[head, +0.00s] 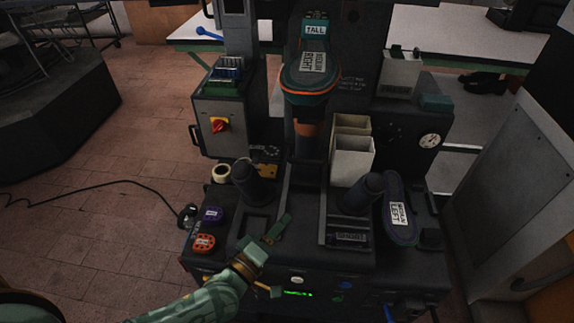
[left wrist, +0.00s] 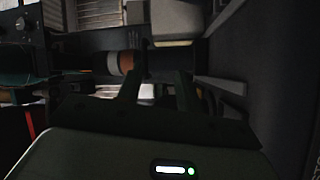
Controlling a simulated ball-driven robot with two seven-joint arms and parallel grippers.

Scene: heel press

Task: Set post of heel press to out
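The heel press (head: 300,262) stands in front of me. On it, a dark upright post with an orange band (head: 307,129) carries a shoe form labelled MEDIUM RIGHT (head: 310,75), below a TALL label (head: 316,30). The orange band also shows in the left wrist view (left wrist: 122,62). My left gripper (head: 277,230) is over the front deck, in front of the post and apart from it. Its two fingers (left wrist: 157,95) show a gap with nothing between them in the wrist view. My right gripper is not in view.
Two dark cylinders (head: 254,184) (head: 362,194) stand either side of the middle channel. A MEDIUM LEFT form (head: 399,209) lies at right, near a SHORT piece (head: 350,237). Cream bins (head: 351,160) stand behind. A control box with a red-yellow switch (head: 220,125) is at left.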

